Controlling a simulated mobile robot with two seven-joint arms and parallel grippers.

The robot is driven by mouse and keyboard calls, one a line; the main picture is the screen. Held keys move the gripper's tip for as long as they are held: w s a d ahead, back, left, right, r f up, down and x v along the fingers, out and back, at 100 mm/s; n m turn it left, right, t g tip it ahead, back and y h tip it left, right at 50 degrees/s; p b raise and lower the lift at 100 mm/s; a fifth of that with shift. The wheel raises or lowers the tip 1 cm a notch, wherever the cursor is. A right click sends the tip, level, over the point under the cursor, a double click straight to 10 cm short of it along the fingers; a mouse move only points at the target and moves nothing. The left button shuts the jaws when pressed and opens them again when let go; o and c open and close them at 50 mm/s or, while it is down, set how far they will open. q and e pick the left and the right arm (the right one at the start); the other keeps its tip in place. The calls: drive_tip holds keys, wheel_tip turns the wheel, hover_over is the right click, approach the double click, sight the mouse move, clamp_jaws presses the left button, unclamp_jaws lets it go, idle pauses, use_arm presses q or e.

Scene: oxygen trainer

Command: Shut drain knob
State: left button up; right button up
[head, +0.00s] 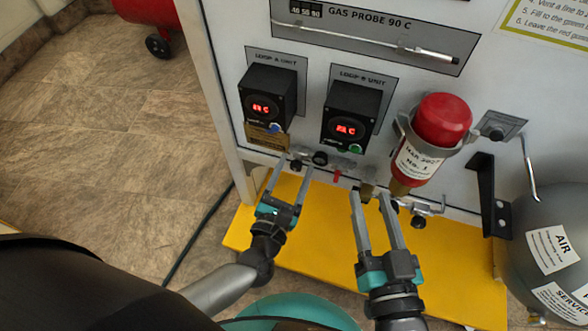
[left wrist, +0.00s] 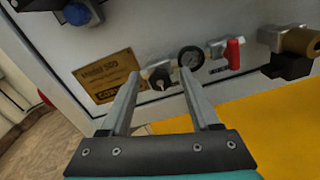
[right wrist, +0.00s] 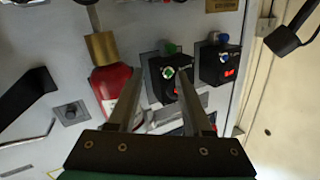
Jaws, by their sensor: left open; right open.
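A small black knob (left wrist: 160,77) sits low on the white panel beside a round gauge (left wrist: 191,57); it looks like the drain knob, though no label on it is readable. In the head view the knob (head: 296,165) is tiny and partly framed by my left fingers. My left gripper (head: 293,164) is open, its fingertips on either side of the knob; I cannot tell whether they touch it.
A red-levered valve (left wrist: 232,52) is right of the gauge. Two black display units (head: 268,98) (head: 350,115) are above. A grey air tank (head: 550,240) and black bracket (head: 488,195) stand at right. A yellow base (head: 460,265) lies below; open tiled floor (head: 110,130) is left.

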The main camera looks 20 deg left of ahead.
use_arm(q)
clamp_jaws()
idle(0.5)
